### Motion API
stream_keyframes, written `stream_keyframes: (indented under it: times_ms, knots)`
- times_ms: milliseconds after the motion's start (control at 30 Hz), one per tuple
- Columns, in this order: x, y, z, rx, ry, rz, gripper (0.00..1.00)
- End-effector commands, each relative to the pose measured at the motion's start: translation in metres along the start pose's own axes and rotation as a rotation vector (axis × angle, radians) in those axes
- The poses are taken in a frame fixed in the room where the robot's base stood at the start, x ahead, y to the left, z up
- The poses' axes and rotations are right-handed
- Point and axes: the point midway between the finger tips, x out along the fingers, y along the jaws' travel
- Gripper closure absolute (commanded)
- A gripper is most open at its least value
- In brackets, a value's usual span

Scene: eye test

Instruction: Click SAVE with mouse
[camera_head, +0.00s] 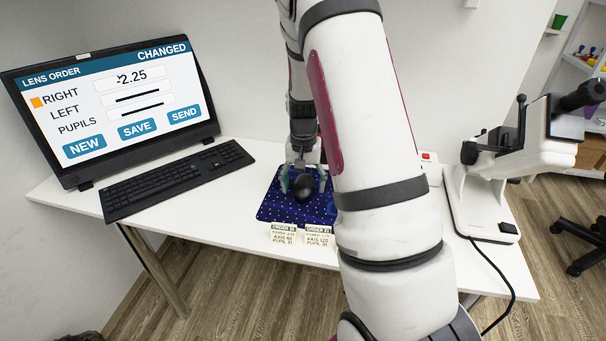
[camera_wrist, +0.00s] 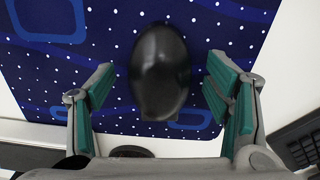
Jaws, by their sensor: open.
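The black mouse (camera_head: 305,188) lies on a dark blue dotted mat (camera_head: 268,212) on the white desk. In the wrist view the mouse (camera_wrist: 160,72) sits between the two green-padded fingers of my gripper (camera_wrist: 160,84). The fingers are open, with mat showing on both sides, so they look apart from it. In the head view my gripper (camera_head: 303,180) is low over the mat. The monitor (camera_head: 110,100) shows LENS ORDER, with CHANGED at top right. RIGHT reads about -2.25; LEFT and PUPILS show dashes. The SAVE button (camera_head: 137,128) is between NEW and SEND. A small pointer seems to be by the RIGHT value.
A black keyboard (camera_head: 176,180) lies left of the mat. Two order cards (camera_head: 283,234) stand at the mat's front edge. A white optical instrument (camera_head: 487,200) stands at the desk's right end. My arm hides part of the desk's middle.

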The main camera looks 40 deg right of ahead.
Motion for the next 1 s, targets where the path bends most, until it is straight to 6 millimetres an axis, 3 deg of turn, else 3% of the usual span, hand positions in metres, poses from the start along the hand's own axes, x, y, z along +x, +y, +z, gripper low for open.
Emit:
stream_keyframes:
  times_ms: [367,400,633,1000]
  knots:
    - [0.0053,0.0002,0.0001,0.001,0.000,0.000,0.28]
    - [0.0052,0.0002,0.0001,0.000,0.000,0.000,0.31]
    - [0.0051,0.0001,0.0001,0.001,0.000,0.000,0.81]
    - [0.0050,-0.0005,0.0009,0.001,0.000,0.000,0.81]
